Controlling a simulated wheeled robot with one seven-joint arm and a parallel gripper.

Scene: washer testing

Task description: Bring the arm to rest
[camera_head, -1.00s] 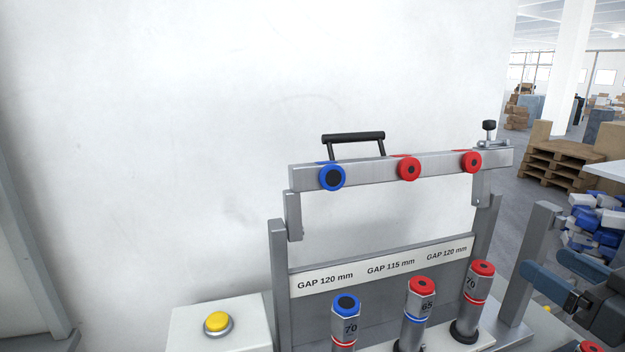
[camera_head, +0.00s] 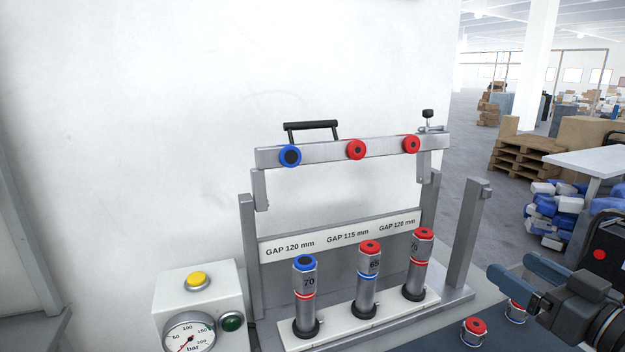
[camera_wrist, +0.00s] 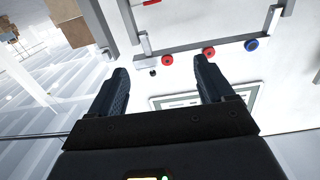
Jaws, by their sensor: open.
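My gripper (camera_head: 522,282) is at the lower right in the head view, to the right of the test rig. Its two fingers stand apart with nothing between them. In the wrist view the open fingers of my gripper (camera_wrist: 163,88) point up the picture toward the rig's bar, which lies beyond the tips and apart from them. The rig's metal bar (camera_head: 325,153) with a black handle carries one blue and two red discs. Below it three metal cylinders stand upright on a white base (camera_head: 335,327), the left one (camera_head: 305,292) blue-topped, the others red-topped.
A control box (camera_head: 222,287) with a yellow button, a green button and a pressure gauge stands left of the rig. Two short red-topped pieces, one (camera_head: 474,331) in full view, are near my gripper. A white table (camera_head: 590,163) and pallets (camera_head: 527,155) are at the right.

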